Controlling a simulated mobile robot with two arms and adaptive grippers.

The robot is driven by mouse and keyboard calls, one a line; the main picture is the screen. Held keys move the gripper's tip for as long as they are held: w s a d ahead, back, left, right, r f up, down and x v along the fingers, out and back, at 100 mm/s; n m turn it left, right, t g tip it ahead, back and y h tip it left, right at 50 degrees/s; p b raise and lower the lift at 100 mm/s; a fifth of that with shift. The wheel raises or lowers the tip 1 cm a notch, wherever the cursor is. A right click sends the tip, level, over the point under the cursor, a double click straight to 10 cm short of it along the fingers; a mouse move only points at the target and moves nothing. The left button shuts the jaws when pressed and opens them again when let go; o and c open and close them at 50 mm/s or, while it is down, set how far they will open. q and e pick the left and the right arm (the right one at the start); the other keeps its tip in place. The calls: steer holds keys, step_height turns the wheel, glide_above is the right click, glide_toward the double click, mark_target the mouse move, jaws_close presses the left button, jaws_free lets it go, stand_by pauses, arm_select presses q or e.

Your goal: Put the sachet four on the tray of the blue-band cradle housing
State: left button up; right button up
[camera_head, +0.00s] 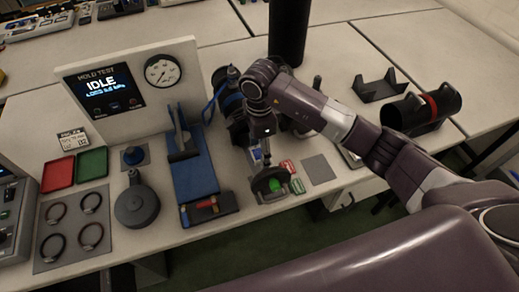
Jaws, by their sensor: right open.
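The blue-band housing (226,82) lies at the centre of the table, largely hidden behind my right arm. A narrow tray seems to reach from it toward the front edge, ending in a dark round end piece (262,185) with green on it. My right gripper (261,152) points down over this tray, open; whether it touches anything there is unclear. A red sachet (287,167) and a green sachet (297,185) lie just right of the tray. Their numbers are too small to read, so I cannot tell which is sachet four. My left gripper is not in view.
A red-band housing (446,101) rests at the right, with an empty black cradle (378,87) beside it. A blue press-like fixture (197,180), red tray (58,174) and green tray (92,164) stand left.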

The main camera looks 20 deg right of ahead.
mark_target(259, 154)
steer(key=shift+r, duration=0.45)
step_height(259, 154, up, 11)
steer(key=b, duration=0.3)
steer(key=shift+r, duration=0.2)
steer(key=shift+s+f, duration=0.1)
